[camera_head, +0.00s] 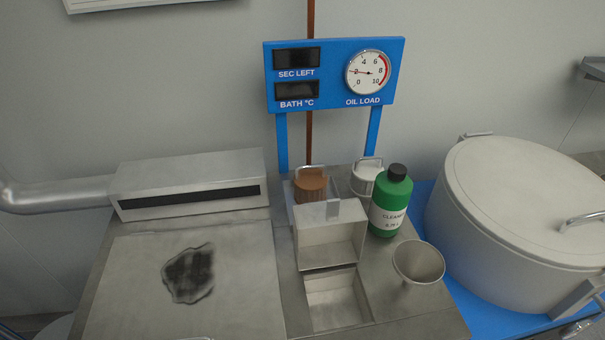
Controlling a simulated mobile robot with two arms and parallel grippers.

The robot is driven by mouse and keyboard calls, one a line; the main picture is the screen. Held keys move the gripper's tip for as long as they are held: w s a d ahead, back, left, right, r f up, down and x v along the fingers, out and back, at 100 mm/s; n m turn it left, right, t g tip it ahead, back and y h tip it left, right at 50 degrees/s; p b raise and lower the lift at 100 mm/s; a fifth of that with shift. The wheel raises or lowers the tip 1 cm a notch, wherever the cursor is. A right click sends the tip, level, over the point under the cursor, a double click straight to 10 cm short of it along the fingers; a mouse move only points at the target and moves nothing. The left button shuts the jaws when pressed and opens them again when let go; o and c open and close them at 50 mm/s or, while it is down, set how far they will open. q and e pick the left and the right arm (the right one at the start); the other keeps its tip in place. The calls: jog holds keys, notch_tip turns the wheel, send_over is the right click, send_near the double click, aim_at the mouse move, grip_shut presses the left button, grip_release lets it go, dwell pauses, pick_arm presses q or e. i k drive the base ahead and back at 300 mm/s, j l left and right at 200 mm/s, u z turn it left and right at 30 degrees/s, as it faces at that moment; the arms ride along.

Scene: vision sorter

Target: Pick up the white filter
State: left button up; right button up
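The white filter (366,178) is a short white cylinder with a metal wire handle on top. It stands at the back of the metal bench, below the right leg of the blue sign. The green bottle in front hides part of its right side. A brown filter (311,185) of similar shape, also with a wire handle, stands to its left, partly hidden by the metal box in front. Neither of my grippers shows in the head view.
The green cleaner bottle (389,208) with a black cap stands right in front of the white filter. Nearby are an open metal box (331,252), a metal funnel (418,262) and a large lidded drum (520,220). A blue gauge panel (335,75) rises behind. A dark stain (189,273) marks the left plate.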

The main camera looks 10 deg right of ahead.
aim_at(365, 170)
jog(key=k+l+u, duration=0.15)
jog(key=l+u, duration=0.3)
jog(key=k+l+u, duration=0.2)
jog(key=u, duration=0.25)
jog(key=k+l+u, duration=0.25)
jog(key=u, duration=0.25)
jog(key=k+l, duration=0.2)
